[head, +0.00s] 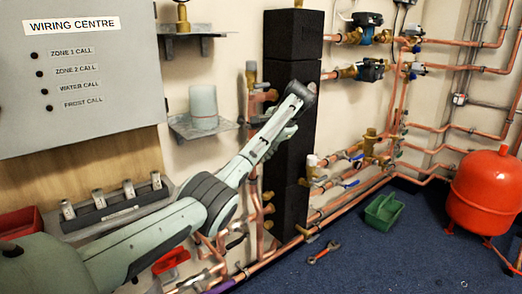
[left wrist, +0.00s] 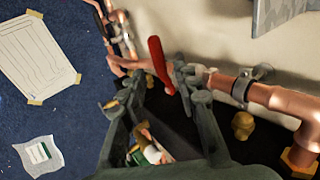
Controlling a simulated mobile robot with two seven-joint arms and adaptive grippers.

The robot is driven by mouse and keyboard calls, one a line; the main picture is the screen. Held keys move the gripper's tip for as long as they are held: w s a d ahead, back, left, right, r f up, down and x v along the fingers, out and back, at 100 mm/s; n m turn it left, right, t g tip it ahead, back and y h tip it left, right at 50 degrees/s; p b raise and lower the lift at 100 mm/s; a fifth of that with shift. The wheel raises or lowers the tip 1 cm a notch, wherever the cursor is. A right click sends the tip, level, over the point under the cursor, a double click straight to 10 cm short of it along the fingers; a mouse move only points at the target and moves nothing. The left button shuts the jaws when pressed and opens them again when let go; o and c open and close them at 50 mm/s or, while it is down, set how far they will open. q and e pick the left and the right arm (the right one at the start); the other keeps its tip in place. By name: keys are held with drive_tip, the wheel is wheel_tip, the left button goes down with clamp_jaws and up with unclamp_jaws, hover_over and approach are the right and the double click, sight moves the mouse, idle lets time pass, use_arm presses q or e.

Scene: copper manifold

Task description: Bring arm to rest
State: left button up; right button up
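My left arm (head: 258,150) comes in from the lower left in the head view and reaches up and right, across the front of the tall black column. In the left wrist view, my left gripper (left wrist: 163,85) has its two fingers spread apart, with nothing clasped between them. A red lever handle (left wrist: 160,65) stands close to the right fingertip, near a copper pipe; I cannot tell whether they touch. My right arm and gripper are in neither view.
The black column (head: 291,60) and copper pipes (head: 340,190) are close to my arm. A wiring centre panel (head: 110,115) and a shelf with a pale cylinder (head: 203,104) are left. A green crate (head: 384,211), wrench (head: 324,252) and red vessel (head: 487,190) stand or lie on blue carpet.

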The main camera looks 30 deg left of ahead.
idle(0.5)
use_arm(q)
drive_tip(key=s+d+f+h, duration=0.15)
drive_tip(key=s+f, duration=0.25)
drive_tip(key=f, duration=0.6)
drive_tip(key=s+d+f, duration=0.3)
drive_tip(key=s+f, duration=0.1)
drive_tip(key=f, duration=0.5)
drive_tip(key=s+d+f+h, duration=0.1)
drive_tip(key=s+d+f, duration=0.3)
drive_tip(key=f, duration=0.6)
drive_tip(key=s+d+f+n+h, duration=0.1)
drive_tip(key=s+f, duration=0.3)
drive_tip(key=s, duration=0.6)
drive_tip(key=s+d+f+n+h, duration=0.1)
drive_tip(key=s+f, duration=0.3)
drive_tip(key=s, duration=0.7)
drive_tip(key=s+d+f+h, duration=0.1)
drive_tip(key=s+f, duration=0.3)
drive_tip(key=s, duration=0.6)
drive_tip(key=shift+s+d+f+n+t, duration=0.3)
drive_tip(key=shift+f+n+t, duration=0.1)
